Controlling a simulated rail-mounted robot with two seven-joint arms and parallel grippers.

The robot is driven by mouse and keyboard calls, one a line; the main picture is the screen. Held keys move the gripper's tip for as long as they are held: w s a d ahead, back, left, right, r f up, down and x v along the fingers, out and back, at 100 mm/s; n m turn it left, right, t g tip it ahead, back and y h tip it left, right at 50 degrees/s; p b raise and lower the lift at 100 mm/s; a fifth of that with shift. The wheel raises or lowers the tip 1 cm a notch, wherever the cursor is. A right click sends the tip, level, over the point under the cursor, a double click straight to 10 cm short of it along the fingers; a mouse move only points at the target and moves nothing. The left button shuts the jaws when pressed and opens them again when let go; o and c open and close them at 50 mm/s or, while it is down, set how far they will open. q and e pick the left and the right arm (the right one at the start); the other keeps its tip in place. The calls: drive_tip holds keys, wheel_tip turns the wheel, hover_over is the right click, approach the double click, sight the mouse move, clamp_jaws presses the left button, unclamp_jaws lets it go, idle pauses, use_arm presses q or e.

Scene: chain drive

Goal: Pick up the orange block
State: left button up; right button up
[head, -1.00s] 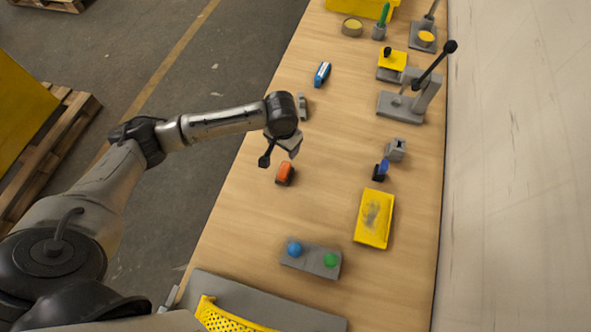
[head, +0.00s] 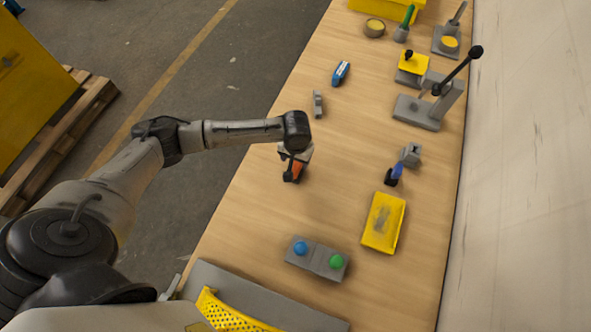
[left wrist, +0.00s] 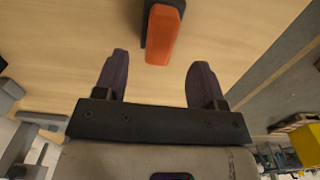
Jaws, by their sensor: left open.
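The orange block (head: 298,168) lies on the wooden bench, partly hidden by my left gripper (head: 291,177) in the head view. In the left wrist view the orange block (left wrist: 164,36) has a dark grey part along its left side. It shows beyond the two fingertips, roughly between their lines, with nothing between the fingers. My left gripper (left wrist: 159,78) is open and empty, its dark fingers spread apart. In the head view it is at the block; whether it touches the block I cannot tell there. My right gripper is in neither view.
A grey box with blue and green buttons (head: 316,259) and a yellow tray (head: 384,222) lie nearer the front. A lever press (head: 432,103) stands at the right. A blue item (head: 341,72) and a small grey part (head: 318,104) lie farther back. The bench around the block is mostly clear.

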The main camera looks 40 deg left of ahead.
sight(295, 166)
use_arm(q)
drive_tip(key=shift+s+f+b, duration=0.15)
drive_tip(key=shift+f+b, duration=0.35)
drive_tip(key=shift+f, duration=2.15)
drive_tip(key=shift+c, duration=0.3)
drive_tip(key=c, duration=1)
